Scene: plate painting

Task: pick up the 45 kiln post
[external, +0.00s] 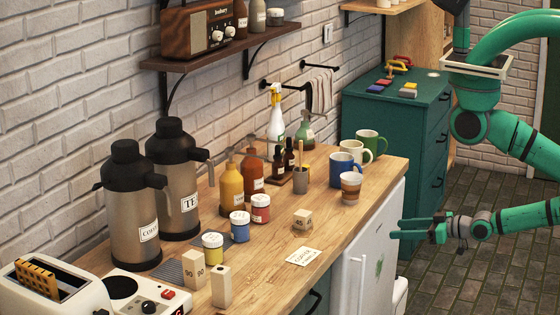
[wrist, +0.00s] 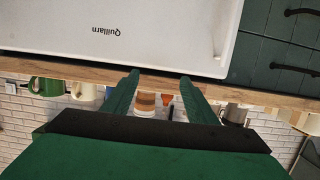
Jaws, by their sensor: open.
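The 45 kiln post (external: 302,220) is a short pale wooden block marked 45. It stands on the wooden counter (external: 335,228) near the front edge, behind a small paper card (external: 303,256). My gripper (external: 398,229) is open and empty, off the counter to the right of the post, with its fingers pointing left. In the wrist view, which looks upside down, the open fingers (wrist: 160,85) reach toward the counter edge. I cannot make out the post in that view.
Two taller posts marked 90 (external: 194,269) (external: 221,287) stand front left. A banded cup (external: 351,187), a blue mug (external: 344,170) and paint jars (external: 260,208) are behind the 45 post. A white fridge (external: 370,260) is under the counter. The counter right of the post is clear.

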